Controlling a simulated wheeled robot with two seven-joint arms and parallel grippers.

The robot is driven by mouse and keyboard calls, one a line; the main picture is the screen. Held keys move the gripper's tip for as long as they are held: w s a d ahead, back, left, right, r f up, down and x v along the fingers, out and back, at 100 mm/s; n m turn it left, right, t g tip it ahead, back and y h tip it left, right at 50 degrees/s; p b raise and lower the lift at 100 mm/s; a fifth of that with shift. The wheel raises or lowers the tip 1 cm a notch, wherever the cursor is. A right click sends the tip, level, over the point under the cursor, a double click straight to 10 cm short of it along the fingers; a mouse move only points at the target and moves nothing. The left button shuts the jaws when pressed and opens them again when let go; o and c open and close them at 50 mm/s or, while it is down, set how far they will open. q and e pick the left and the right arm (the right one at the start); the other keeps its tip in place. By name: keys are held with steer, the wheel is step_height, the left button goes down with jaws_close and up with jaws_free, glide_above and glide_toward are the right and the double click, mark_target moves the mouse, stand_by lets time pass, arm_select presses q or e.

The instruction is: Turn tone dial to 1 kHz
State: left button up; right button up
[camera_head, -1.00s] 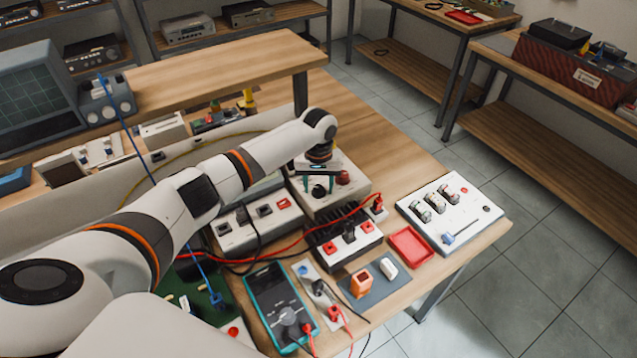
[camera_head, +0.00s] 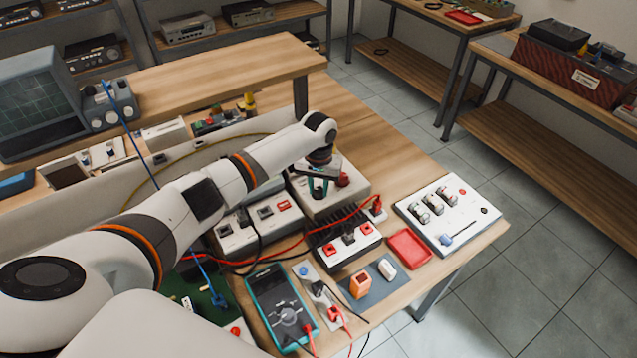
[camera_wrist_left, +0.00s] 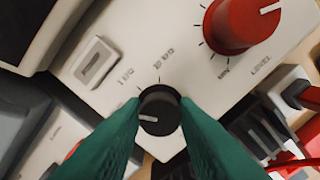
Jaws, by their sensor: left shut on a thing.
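The light grey tone box (camera_head: 328,208) stands on the bench in the middle of the head view. Its black dial (camera_wrist_left: 159,110) shows in the left wrist view, with a white pointer line toward the left of that picture. The fingers hide the dial's lower surroundings. My right gripper is not in view.
A larger red knob marked LEVEL (camera_wrist_left: 242,22) sits close to the dial, and a white switch (camera_wrist_left: 95,63) is on the other side. Red leads (camera_head: 340,222), a black finned block (camera_head: 345,243) and a teal meter (camera_head: 280,303) crowd the bench in front.

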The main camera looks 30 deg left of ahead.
mark_target(319, 189)
arm_select(q)
steer(key=m+p, duration=0.1)
steer(key=m, duration=0.2)
steer(key=shift+r, duration=0.1)
steer(key=shift+m+p, duration=0.55)
steer(key=shift+m, duration=1.05)
steer(key=o, duration=1)
step_height(319, 189, up, 12)
steer(key=b, duration=0.2)
